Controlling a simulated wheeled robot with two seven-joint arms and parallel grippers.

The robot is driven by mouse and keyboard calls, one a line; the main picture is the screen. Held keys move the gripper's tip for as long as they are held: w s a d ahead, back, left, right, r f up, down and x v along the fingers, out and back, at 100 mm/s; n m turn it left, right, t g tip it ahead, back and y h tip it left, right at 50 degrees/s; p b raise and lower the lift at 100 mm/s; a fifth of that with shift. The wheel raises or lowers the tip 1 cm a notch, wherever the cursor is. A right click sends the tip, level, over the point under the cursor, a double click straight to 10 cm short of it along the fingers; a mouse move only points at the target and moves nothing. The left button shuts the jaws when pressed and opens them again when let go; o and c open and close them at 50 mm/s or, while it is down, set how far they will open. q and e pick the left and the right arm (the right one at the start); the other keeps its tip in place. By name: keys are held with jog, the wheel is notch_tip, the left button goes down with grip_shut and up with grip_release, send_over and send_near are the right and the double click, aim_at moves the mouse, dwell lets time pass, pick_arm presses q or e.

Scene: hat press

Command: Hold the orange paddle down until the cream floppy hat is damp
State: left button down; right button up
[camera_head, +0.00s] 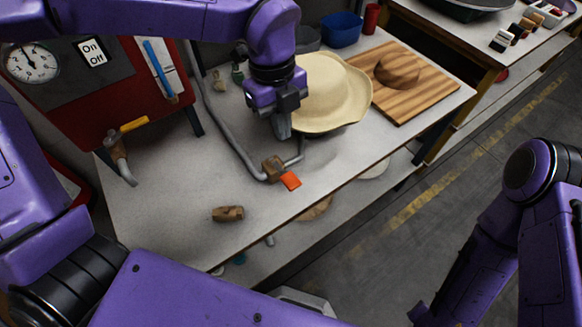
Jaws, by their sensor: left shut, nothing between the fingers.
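The cream floppy hat (330,92) rests brim-down towards the back of the grey table, over a dark support that it mostly hides. The orange paddle (290,181) sticks out from a brown block (272,168) on a grey pipe, nearer the table's front edge. My left gripper (283,134) points down beside the hat's left brim, shut and empty. It is behind the paddle and apart from it. It overlaps the hat's brim in the picture; I cannot tell whether they touch. No damp patch shows on the hat. My right gripper is out of view.
A wooden board (425,92) with a round form lies right of the hat. A red panel (100,95) with a gauge and On/Off labels stands at the left. A brown plug (228,214) lies near the front edge. A blue bowl (342,29) stands behind.

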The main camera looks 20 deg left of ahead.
aim_at(289, 181)
pick_arm(q)
jog(key=f, duration=0.4)
jog(key=s+d+f+p, duration=0.1)
jog(key=f, duration=0.4)
jog(key=f+p, duration=0.1)
jog(key=f, duration=0.3)
jog(key=shift+s+d+f, duration=0.2)
jog(key=shift+d+f, duration=0.1)
jog(key=shift+f, duration=0.1)
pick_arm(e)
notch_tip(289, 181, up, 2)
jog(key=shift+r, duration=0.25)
